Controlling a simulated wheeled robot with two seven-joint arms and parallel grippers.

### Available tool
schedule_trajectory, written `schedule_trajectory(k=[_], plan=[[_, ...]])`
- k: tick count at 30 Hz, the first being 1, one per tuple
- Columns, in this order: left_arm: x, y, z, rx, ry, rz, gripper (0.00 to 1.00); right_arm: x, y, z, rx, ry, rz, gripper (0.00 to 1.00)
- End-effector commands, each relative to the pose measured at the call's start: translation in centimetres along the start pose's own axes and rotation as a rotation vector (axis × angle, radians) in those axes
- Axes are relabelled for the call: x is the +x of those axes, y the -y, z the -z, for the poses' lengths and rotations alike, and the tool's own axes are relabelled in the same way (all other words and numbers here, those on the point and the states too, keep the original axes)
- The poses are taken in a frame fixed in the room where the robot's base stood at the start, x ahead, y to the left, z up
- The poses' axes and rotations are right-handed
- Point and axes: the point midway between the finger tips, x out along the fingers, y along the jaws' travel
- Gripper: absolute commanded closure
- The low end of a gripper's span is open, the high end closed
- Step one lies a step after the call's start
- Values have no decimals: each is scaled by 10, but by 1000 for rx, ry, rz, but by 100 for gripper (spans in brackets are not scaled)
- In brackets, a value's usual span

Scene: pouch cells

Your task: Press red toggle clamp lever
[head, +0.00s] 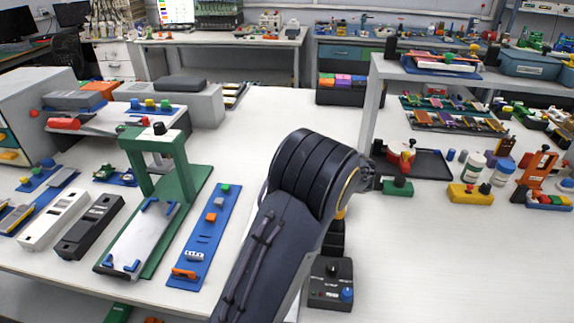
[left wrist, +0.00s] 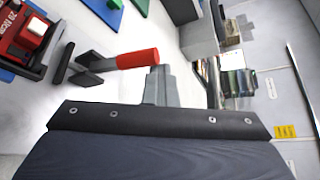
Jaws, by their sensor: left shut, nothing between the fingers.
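The red toggle clamp lever (left wrist: 137,59) shows in the left wrist view as a red grip with dark metal prongs at its left end. My left gripper (left wrist: 160,70) is shut and empty, its grey fingertips close to the right end of the red grip. I cannot tell whether they touch it. In the head view my dark arm fills the middle foreground and hides the gripper. A red part (head: 401,156) stands by a black tray there; I cannot tell if it is the same clamp. My right gripper is not in view.
A red and black device (left wrist: 26,36) stands left of the lever in the wrist view. In the head view a control box (head: 330,288) is close to my arm, and a green press frame (head: 180,160) and a blue strip (head: 205,235) are left.

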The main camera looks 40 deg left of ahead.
Motion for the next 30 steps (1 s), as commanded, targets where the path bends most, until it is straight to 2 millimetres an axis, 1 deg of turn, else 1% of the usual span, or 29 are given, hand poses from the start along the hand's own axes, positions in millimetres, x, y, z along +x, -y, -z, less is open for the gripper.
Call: schedule_trajectory(k=[8,11,18,21,25,30], plan=[[-3,0,-1,1,5,-2,100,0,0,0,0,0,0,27],[-14,0,-1,1,3,0,100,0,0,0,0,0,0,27],[-54,0,1,1,-1,0,100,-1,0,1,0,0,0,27],[-67,0,2,2,-1,0,100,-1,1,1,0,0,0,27],[-76,0,1,2,1,-1,100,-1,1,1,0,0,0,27],[-77,0,2,2,1,-2,100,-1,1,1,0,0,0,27]])
